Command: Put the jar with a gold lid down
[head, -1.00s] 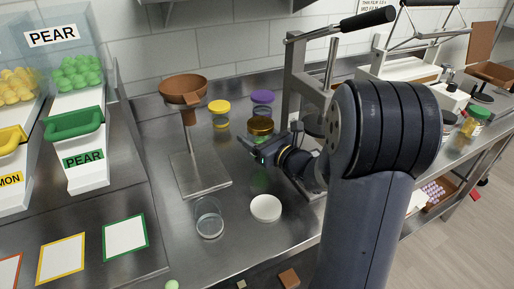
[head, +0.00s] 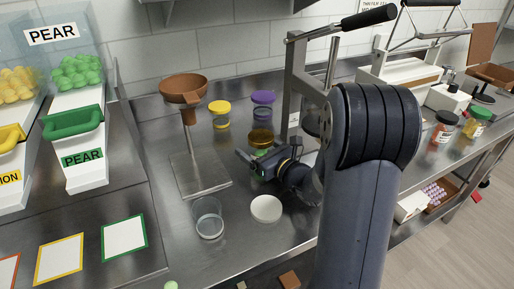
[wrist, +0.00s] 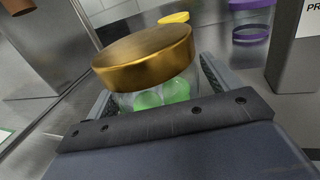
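The jar with a gold lid (head: 261,139) is upright on or just above the steel counter, behind the white disc. My gripper (head: 262,158) is around its glass body, below the lid. In the wrist view the gold lid (wrist: 148,57) fills the upper middle, and green gummies show through the glass. The fingers of my gripper (wrist: 158,92) stand on both sides of the jar, close against the glass. The jar's base is hidden by my gripper, so I cannot tell whether it touches the counter.
A yellow-lidded jar (head: 219,113) and a purple-lidded jar (head: 263,103) stand behind. A brown funnel on a stand (head: 184,90) is to the left. An open glass jar (head: 208,218) and a white disc (head: 266,208) are in front. A grey press frame (head: 297,85) rises close on the right.

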